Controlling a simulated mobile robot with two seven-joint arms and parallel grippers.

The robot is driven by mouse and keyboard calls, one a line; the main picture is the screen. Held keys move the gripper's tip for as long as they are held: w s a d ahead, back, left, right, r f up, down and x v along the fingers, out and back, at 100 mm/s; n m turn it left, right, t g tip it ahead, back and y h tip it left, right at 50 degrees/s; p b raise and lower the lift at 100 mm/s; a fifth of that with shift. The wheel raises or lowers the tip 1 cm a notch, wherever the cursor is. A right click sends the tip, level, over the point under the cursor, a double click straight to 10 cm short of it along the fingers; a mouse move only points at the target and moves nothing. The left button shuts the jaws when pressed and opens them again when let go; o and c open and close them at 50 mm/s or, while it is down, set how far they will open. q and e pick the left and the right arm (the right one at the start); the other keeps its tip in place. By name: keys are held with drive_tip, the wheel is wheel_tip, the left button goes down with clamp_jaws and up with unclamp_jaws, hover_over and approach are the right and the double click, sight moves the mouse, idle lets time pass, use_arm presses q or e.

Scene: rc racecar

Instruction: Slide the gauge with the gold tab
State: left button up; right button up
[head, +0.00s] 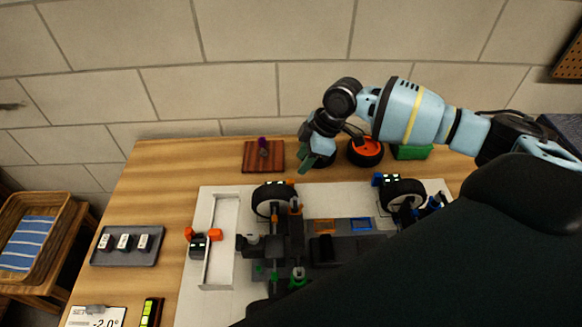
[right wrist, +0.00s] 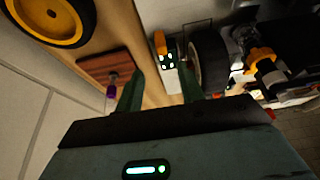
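The gauge with the gold tab (right wrist: 168,60) is a small dark block with white marks and a gold-orange tab on top. In the right wrist view it lies ahead, between the lines of my two fingers, beside a black tyre (right wrist: 208,62). In the head view the dark gauge block (head: 275,184) sits by the car's upper-left wheel. My right gripper (head: 308,164) is above the table behind that wheel. Its green fingers also show in the right wrist view (right wrist: 160,92), spread apart with nothing held. My left gripper is not in view.
The car chassis (head: 340,247) stands on a white board. A gauge with a blue tab (head: 379,180) and one with orange ends (head: 198,244) are nearby. A wooden block with a purple-tipped pin (head: 263,155) and an orange-rimmed wheel (head: 366,151) lie near the wall.

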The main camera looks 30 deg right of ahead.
sight(291, 181)
drive_tip(key=x, duration=0.7)
drive_tip(key=shift+s+a+f, duration=0.1)
drive_tip(key=shift+f, duration=0.3)
clamp_jaws()
